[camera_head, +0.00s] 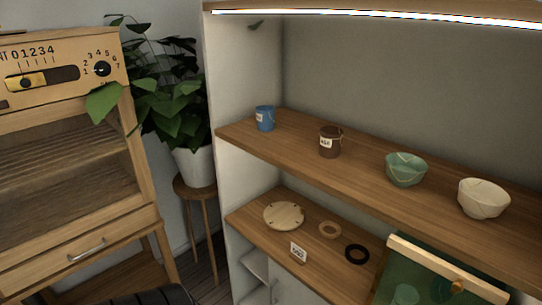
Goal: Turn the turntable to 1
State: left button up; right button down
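A round pale wooden disc (284,215), which looks like a turntable, lies on the lower wooden shelf, with small darker marks near its rim. At the upper left, a wooden cabinet (70,258) has a control panel. The panel has a dark round dial (101,69) ringed by numbers from 1 to 7; its pointer is too small to read. Left of it is a slider slot with a brass block (25,82) at its left part, under a scale from 0 to 4. Neither of my grippers is in view.
A leafy plant in a white pot (194,165) stands beside the cabinet; a leaf overlaps the panel's lower edge. The upper shelf holds a blue cup (265,118), brown cup (330,142), green bowl (405,170) and cream bowl (483,198). Two rings and a green-fronted box (432,272) are below.

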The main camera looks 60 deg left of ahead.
aim_at(280, 215)
jog(key=u, duration=1.6)
jog(key=i+j+z, duration=0.1)
jog(key=z, duration=0.25)
jog(key=i+j+z, duration=0.2)
jog(key=z, duration=0.2)
jog(key=i+j+z, duration=0.2)
jog(key=z, duration=0.15)
